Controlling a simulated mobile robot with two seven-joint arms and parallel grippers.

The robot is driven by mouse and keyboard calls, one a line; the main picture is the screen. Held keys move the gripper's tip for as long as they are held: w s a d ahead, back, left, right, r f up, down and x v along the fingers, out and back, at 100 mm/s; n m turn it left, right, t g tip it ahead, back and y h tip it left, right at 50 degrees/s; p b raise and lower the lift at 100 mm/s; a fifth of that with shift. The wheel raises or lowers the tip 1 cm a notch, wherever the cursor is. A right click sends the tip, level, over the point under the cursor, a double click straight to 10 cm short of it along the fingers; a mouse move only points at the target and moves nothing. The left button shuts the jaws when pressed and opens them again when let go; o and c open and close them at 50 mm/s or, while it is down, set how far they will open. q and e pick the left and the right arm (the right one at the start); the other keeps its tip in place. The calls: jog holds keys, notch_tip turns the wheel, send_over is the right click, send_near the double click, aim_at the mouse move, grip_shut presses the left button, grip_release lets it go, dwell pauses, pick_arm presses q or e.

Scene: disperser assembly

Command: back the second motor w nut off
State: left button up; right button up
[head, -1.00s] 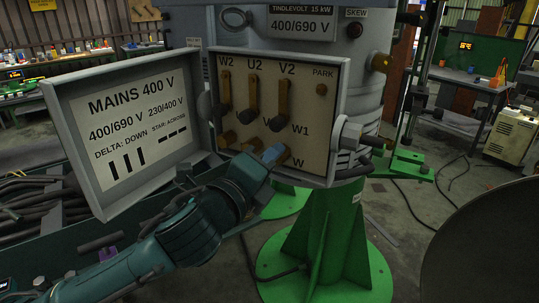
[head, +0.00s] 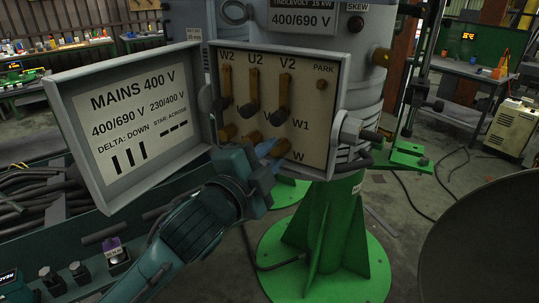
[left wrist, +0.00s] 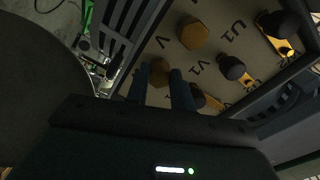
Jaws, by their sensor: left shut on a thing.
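The motor W nut (head: 282,146) is a brass hex nut at the lower right of the terminal board (head: 312,100), above the letter W. In the left wrist view a brass hex nut (left wrist: 160,72) lies between my two blue fingers. My left gripper (head: 268,150) reaches up to the board from the lower left and is shut on this nut. The fingers and wrist partly hide the nut and the bottom row. Other brass nuts (head: 228,131) sit to its left. My right gripper is not in view.
The open box lid (head: 130,122), with a printed connection plate, stands left of the board. Brass link bars (head: 283,92) with dark knobs stand above the nut. A grey gland (head: 348,130) juts from the box's right side. A dark bin of cables (head: 35,195) is at lower left.

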pick_arm(q)
jog(key=shift+n, duration=0.4)
jog(key=o, duration=1)
